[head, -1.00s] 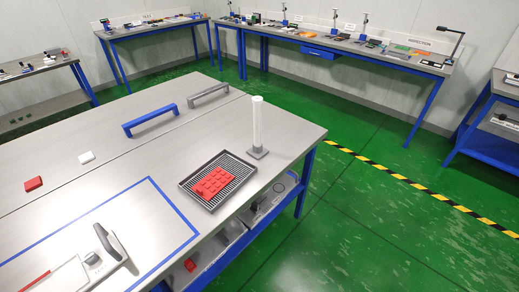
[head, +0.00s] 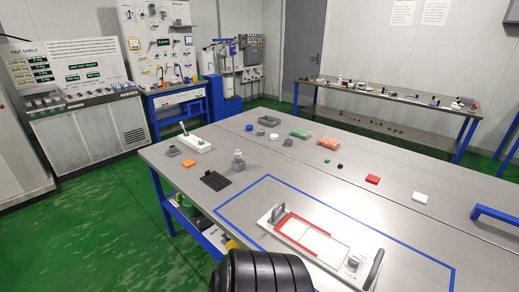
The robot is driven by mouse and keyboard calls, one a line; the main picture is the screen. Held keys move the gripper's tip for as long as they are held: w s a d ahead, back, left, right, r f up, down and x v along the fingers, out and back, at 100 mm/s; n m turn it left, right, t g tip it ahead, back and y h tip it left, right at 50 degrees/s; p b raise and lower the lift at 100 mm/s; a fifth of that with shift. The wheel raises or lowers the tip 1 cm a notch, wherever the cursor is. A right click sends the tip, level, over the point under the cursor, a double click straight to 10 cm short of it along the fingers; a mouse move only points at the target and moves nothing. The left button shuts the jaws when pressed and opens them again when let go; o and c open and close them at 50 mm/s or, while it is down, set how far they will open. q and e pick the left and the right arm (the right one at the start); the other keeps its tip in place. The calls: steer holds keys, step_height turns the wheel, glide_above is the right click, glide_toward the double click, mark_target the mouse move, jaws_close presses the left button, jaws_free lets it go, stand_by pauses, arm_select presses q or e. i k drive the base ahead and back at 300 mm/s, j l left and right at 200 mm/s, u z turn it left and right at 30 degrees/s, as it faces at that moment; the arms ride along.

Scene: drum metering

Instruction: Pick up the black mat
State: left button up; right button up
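A small black mat (head: 215,181) lies flat near the left edge of the grey table, outside the blue taped outline. It looks dark and has faint marks on its surface. Nothing lies on it, and nothing touches it. Neither of my grippers shows in the head view. A black ribbed part at the bottom edge seems to be my own arm, well in front of the mat.
A white frame with red edges (head: 300,238) lies inside the blue outline.

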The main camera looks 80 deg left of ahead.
mark_target(215, 180)
steer(key=u, duration=3.15)
steer(key=i+j+z, duration=0.1)
steer(key=z, duration=0.35)
steer(key=j+z, duration=0.2)
steer(key=z, duration=0.25)
steer(key=j+z, duration=0.2)
steer(key=z, duration=0.25)
steer(key=i+j, duration=0.05)
